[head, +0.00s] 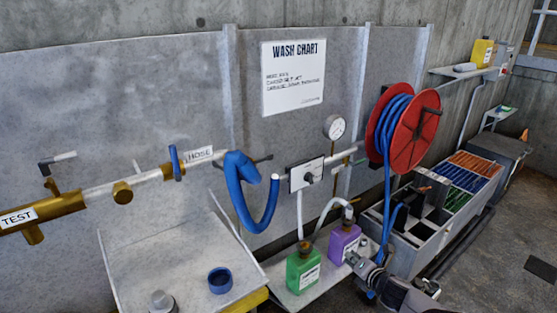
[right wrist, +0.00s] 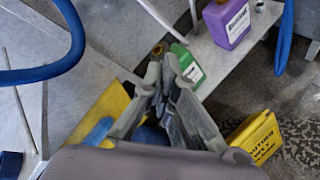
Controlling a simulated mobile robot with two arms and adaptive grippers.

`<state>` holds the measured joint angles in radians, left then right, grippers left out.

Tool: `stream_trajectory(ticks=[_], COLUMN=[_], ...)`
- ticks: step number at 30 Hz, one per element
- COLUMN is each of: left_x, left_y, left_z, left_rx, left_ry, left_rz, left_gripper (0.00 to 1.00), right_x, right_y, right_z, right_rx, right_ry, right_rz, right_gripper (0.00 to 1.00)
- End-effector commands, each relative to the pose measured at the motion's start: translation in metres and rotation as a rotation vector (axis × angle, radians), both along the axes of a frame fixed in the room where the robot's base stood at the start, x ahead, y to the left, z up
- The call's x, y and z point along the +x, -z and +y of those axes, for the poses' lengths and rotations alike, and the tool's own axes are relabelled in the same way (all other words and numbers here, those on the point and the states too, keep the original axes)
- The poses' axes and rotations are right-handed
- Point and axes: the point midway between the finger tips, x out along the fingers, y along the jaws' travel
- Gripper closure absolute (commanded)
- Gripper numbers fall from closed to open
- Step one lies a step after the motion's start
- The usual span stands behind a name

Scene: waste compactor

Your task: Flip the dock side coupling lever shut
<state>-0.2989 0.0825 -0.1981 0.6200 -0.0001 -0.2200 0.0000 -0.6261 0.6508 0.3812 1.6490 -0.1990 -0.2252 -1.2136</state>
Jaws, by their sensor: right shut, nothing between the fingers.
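The wash line runs along the wall in the head view. A blue handle (head: 174,162) sits upright beside the HOSE label (head: 201,154). I cannot tell which part is the dock side coupling lever. My right gripper (head: 352,260) is shut and empty by the purple jug; it also shows in the right wrist view (right wrist: 161,72). My left gripper is not visible.
A green jug (head: 303,272) and the purple jug (head: 344,242) stand on a low shelf. A tray (head: 135,262) holds a blue ring (head: 220,280). A red hose reel (head: 412,130) and a divided bin (head: 440,242) are at right. A yellow sign (right wrist: 255,138) is near my right gripper.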

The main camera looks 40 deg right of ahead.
Motion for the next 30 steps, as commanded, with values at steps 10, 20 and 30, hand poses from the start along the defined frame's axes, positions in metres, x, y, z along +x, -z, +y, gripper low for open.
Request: stream_trajectory(ticks=[10,20,30], left_x=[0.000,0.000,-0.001], left_y=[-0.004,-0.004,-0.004], left_z=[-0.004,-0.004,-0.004], left_rx=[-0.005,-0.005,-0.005], left_ry=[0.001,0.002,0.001], left_rz=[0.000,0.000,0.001], left_gripper=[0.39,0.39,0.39], right_x=[0.079,0.088,0.091], right_y=[-0.236,-0.285,-0.285], right_z=[0.073,0.110,0.109], right_rx=[-0.748,-0.948,-0.943], right_ry=[-0.432,-0.521,-0.519], right_rz=[-0.111,-0.146,-0.146], right_gripper=[1.00,1.00,1.00])
